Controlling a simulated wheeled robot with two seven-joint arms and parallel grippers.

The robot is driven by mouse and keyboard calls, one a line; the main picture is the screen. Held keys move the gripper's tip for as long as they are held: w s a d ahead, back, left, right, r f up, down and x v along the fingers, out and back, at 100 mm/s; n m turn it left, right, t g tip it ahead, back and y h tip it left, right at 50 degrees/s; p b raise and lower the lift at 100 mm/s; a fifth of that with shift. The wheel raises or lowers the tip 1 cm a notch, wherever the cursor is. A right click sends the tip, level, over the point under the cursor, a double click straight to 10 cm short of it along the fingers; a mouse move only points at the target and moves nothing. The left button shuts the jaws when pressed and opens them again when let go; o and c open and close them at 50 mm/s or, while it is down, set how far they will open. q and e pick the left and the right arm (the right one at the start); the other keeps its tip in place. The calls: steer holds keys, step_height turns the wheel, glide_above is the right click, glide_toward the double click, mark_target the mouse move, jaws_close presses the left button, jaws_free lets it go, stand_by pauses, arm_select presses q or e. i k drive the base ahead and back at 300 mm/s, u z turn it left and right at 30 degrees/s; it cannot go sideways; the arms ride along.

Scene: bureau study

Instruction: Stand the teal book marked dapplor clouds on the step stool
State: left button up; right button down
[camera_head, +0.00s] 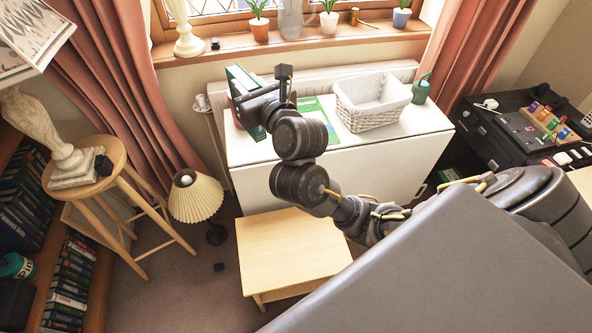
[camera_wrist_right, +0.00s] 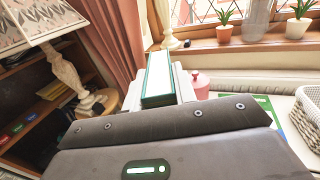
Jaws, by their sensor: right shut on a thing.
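A teal-green book (camera_head: 240,88) with pale page edges is held upright in my right gripper (camera_head: 252,106), over the left end of the white cabinet. In the right wrist view the book (camera_wrist_right: 158,75) shows end-on between the two pale fingers, which are shut on it. Its title is not readable. The low light-wood step stool (camera_head: 285,250) stands on the floor in front of the cabinet, its top bare. My arm crosses above its right side. My left gripper is not in view.
The white cabinet (camera_head: 400,135) carries a flat green item (camera_head: 318,115), a wicker basket (camera_head: 372,104) and a green watering can (camera_head: 421,90). A pink jar (camera_wrist_right: 200,85) is beside the book.

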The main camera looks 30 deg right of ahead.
mark_target(297, 232)
steer(key=k, duration=1.4)
steer(key=u, duration=0.55)
